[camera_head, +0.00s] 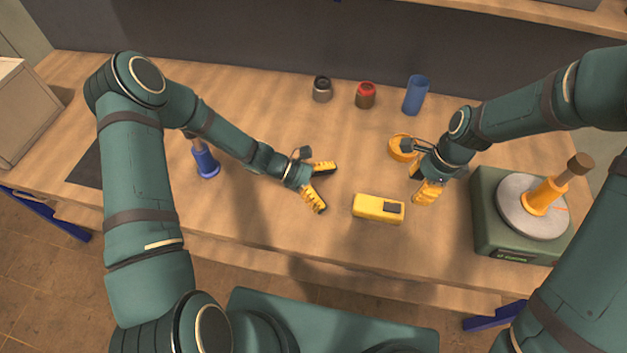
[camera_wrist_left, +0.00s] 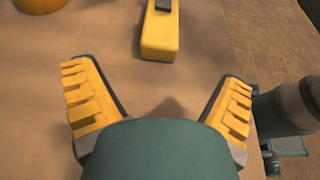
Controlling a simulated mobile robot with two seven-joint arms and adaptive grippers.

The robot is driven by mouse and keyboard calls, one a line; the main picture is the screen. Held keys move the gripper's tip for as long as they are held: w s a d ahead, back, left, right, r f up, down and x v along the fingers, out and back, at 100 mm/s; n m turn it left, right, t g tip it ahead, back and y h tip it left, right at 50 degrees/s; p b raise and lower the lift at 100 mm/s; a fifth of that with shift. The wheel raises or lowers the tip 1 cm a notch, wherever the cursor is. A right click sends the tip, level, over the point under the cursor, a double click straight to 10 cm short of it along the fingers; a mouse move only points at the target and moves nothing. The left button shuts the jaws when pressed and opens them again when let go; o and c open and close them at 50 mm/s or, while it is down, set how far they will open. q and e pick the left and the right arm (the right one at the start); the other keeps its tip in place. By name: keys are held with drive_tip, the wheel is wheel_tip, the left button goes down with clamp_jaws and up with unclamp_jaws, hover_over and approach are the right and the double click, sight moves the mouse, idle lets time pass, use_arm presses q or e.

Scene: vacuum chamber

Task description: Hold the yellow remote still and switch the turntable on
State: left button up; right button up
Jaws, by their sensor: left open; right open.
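The yellow remote (camera_head: 372,207) lies flat on the wooden table, with a dark patch near its right end. It also shows at the top of the left wrist view (camera_wrist_left: 159,38), ahead of the open fingers. My left gripper (camera_head: 328,188) is open and empty, a short way left of the remote. My right gripper (camera_head: 424,192) is open, to the right of the remote and apart from it; its fingers overlap in the head view. The turntable (camera_head: 511,206) is a green box with a pale round disc at the far right, bearing a yellow piece with a brown knob.
A grey-black jar (camera_head: 322,89), a red-brown jar (camera_head: 366,95) and a blue cylinder (camera_head: 416,95) stand at the back. A yellow ring-shaped object (camera_head: 400,147) lies behind my right gripper. A blue-based item (camera_head: 205,162) stands at left. The table (camera_head: 270,238) is clear in front of the remote.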

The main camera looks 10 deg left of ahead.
sight(356, 201)
use_arm(q)
drive_tip(key=x, duration=0.7)
drive_tip(key=shift+d+f, duration=0.2)
drive_tip(key=shift+d, duration=0.1)
drive_tip(key=c, duration=1.4)
drive_tip(key=shift+c, duration=0.2)
use_arm(e)
drive_tip(key=shift+a, duration=0.1)
clamp_jaws()
drive_tip(key=s+a+r+m+h, duration=0.1)
drive_tip(key=a+r+h, duration=0.2)
drive_tip(key=r+h, duration=0.1)
drive_tip(key=shift+s+r+m+t, duration=0.2)
drive_tip(key=shift+r+m+t, duration=0.1)
drive_tip(key=shift+r, duration=0.4)
drive_tip(key=shift+a, duration=0.1)
